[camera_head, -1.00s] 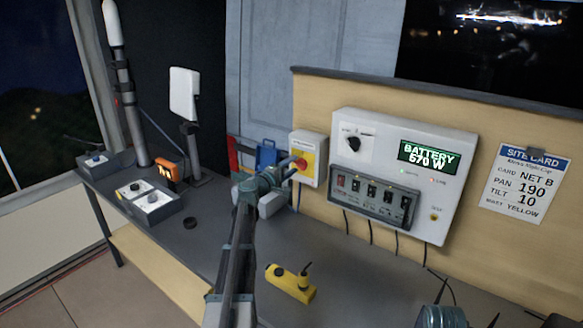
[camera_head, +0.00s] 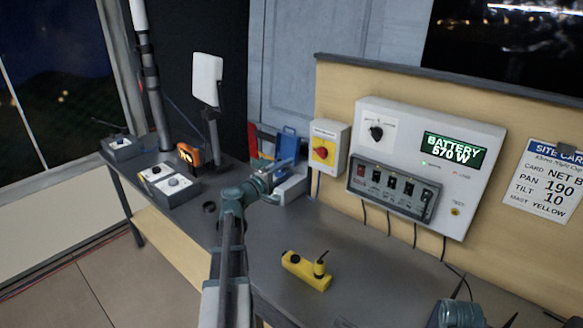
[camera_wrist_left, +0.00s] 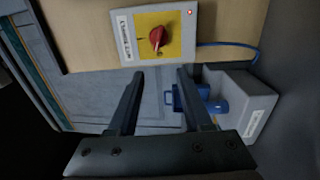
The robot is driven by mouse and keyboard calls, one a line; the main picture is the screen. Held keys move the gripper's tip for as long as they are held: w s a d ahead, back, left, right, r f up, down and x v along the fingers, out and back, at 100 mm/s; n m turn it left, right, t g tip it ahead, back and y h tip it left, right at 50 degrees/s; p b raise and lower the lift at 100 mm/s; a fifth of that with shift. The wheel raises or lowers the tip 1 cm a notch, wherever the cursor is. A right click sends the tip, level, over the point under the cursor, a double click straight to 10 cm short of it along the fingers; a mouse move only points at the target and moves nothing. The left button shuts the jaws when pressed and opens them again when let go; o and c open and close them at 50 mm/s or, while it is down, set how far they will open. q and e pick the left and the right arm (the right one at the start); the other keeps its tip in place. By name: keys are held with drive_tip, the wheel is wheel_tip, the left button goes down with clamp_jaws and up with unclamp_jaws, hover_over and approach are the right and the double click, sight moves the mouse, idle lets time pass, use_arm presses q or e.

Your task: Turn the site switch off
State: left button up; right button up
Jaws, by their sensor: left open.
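The site switch appears to be the light grey wall box with a red rotary knob on a yellow plate (camera_head: 322,148); its label is too small to read. In the left wrist view its red knob (camera_wrist_left: 158,38) shows uncovered, set at a slant. My left gripper (camera_head: 289,166) is open and empty, in front of the box and a little below and left of it. In the left wrist view its two fingers (camera_wrist_left: 160,76) are apart and do not touch the knob. A teal part of my right arm shows at the lower right; its jaw state is unclear.
A white battery panel (camera_head: 480,185) with a dial and small switches is right of the box. A grey holder (camera_wrist_left: 248,110) with blue items sits beneath the box. A yellow handset (camera_head: 306,270) lies on the dark desk (camera_head: 345,255). A site card (camera_head: 545,185) hangs at right.

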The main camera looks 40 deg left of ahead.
sight(318, 154)
use_arm(q)
drive_tip(key=shift+o, duration=2.3)
drive_tip(key=shift+s+d+m, duration=0.1)
drive_tip(key=shift+d+m, duration=0.2)
drive_tip(key=shift+m, duration=0.2)
drive_tip(key=w+m, duration=0.1)
drive_tip(key=w, duration=0.3)
drive_tip(key=w+d+m, duration=0.1)
drive_tip(key=w, duration=0.4)
drive_tip(key=w+d+m, duration=0.1)
drive_tip(key=w, duration=0.3)
drive_tip(key=shift+w+d+r, duration=0.1)
drive_tip(key=shift+w+d, duration=0.05)
drive_tip(key=shift+w, duration=0.2)
